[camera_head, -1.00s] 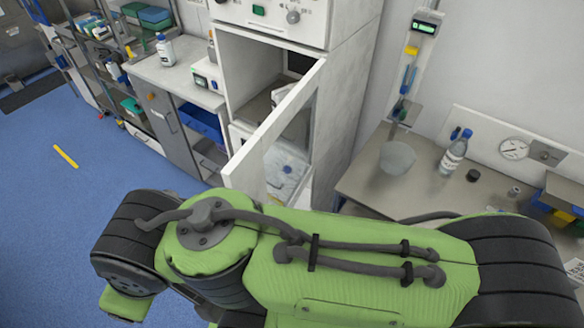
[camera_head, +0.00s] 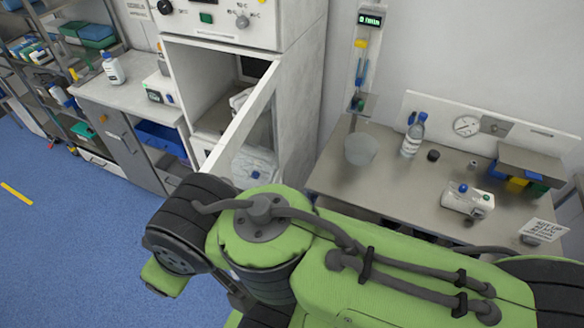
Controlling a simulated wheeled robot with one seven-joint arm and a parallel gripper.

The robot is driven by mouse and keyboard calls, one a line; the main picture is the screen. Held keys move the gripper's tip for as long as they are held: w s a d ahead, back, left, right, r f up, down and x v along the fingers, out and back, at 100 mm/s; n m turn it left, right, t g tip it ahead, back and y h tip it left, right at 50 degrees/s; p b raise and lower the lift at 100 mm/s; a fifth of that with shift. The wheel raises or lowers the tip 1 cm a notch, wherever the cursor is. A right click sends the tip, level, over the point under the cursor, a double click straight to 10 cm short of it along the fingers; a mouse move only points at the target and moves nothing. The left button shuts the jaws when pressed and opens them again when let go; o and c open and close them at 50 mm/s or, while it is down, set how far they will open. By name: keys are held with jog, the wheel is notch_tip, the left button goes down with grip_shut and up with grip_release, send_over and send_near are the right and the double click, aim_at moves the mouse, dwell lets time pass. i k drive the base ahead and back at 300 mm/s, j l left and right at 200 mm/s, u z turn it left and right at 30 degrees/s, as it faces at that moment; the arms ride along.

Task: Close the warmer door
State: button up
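The warmer (camera_head: 302,90) is a tall white cabinet with a control panel (camera_head: 218,20) on top. Its white-framed door (camera_head: 241,128) stands open, swung out toward me, with a glass pane. Inside, a shelf and pale bags (camera_head: 256,163) show through the opening and the glass. My green and black arm crosses the foreground and hides the lower part of the door. My gripper is not visible, so I cannot tell whether anything touches the door.
A counter (camera_head: 118,95) and shelving stand to the left. Blue floor (camera_head: 60,225) at left is open.

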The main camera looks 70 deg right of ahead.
aim_at(218, 163)
jog(key=l+z, duration=0.1)
jog(key=z, duration=0.7)
jog(key=l+z, duration=0.2)
jog(key=z, duration=0.55)
jog(key=k+j+u, duration=0.15)
jog(key=u, duration=0.15)
jog(key=k+j+u, duration=0.1)
jog(key=j+u, duration=0.15)
jog(key=j, duration=0.15)
jog(key=k+j+u, duration=0.1)
jog(key=j+u, duration=0.2)
